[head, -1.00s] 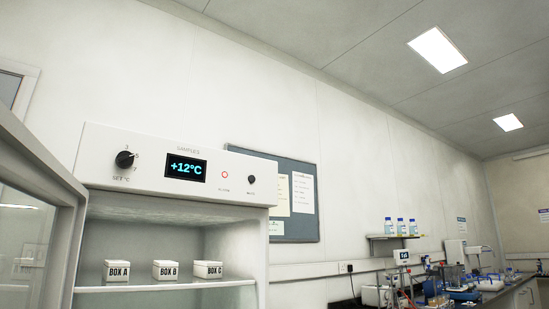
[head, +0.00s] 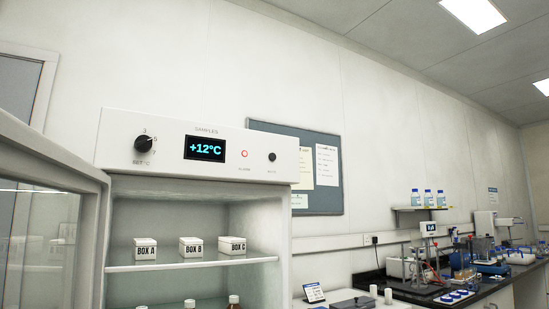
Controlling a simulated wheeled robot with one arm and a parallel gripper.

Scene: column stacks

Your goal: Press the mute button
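A white sample fridge (head: 270,170) stands at the left of the head view, with a control panel across its top. On the panel, a small round black button (head: 272,157) sits at the right end; the label under it is too small to read clearly and may say mute. Left of it is a red ring alarm light (head: 244,154) with a label below. Further left are a display (head: 205,148) reading +12°C and a black set-temperature knob (head: 144,143). My gripper does not show in the view.
The fridge's glass door (head: 40,235) stands open at the left. White boxes A, B and C (head: 191,247) sit on its shelf, with bottles (head: 234,300) below. A notice board (head: 335,180) hangs behind. A lab bench (head: 500,285) with equipment runs along the right.

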